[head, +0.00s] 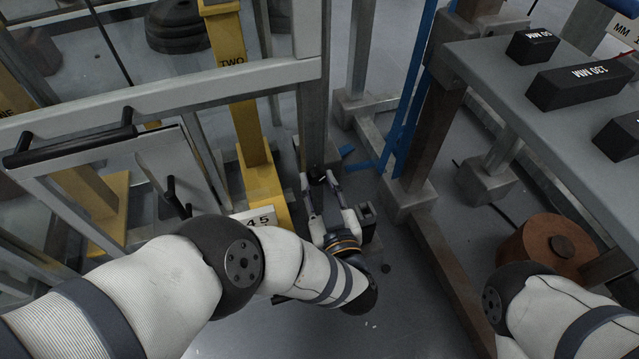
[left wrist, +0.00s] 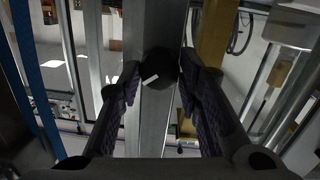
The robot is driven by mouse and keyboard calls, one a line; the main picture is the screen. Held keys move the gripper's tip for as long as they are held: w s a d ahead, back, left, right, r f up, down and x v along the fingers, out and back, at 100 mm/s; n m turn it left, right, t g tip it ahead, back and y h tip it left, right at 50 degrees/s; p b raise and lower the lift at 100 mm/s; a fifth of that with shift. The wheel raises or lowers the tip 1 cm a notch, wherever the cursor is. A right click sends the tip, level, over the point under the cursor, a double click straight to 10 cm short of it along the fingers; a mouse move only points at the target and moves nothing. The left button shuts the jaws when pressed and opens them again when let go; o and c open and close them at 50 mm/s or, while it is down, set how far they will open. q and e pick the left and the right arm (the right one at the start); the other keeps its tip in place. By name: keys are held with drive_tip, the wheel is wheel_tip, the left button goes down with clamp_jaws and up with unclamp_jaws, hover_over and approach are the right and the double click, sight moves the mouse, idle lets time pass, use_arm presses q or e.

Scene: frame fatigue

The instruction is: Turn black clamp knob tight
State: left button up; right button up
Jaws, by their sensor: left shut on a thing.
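The black clamp knob (head: 317,176) is at the front of a grey metal upright, low in the middle of the head view. It is small there and partly hidden by the fingers. In the left wrist view the knob (left wrist: 160,66) is a dark round shape with a short white mark. My left gripper (head: 325,184) reaches up to the upright from below, and its fingertips (left wrist: 156,78) sit on both sides of the knob, shut on it. My right arm shows at the lower right, but its gripper is out of view.
A yellow post marked TWO (head: 246,110) stands left of the upright. A door with a black handle (head: 75,140) is further left. A blue bar (head: 408,100) and a grey table (head: 500,75) with black blocks are at the right. A rusty cylinder (head: 545,245) stands lower right.

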use_arm(q)
drive_tip(key=m, duration=0.3)
drive_tip(key=m+b, duration=0.1)
drive_tip(key=m, duration=0.2)
drive_tip(key=shift+g+y, duration=0.3)
drive_tip(key=shift+y, duration=0.1)
drive_tip(key=m+b, duration=0.1)
drive_tip(key=m, duration=0.2)
drive_tip(key=shift+d+m, duration=0.1)
drive_tip(key=shift+m, duration=0.3)
drive_tip(key=shift+m+y+b, duration=0.5)
drive_tip(key=shift+m, duration=0.9)
drive_tip(key=o, duration=1.1)
drive_tip(key=shift+o, duration=0.2)
drive_tip(key=v, duration=0.7)
drive_tip(key=shift+s, duration=0.25)
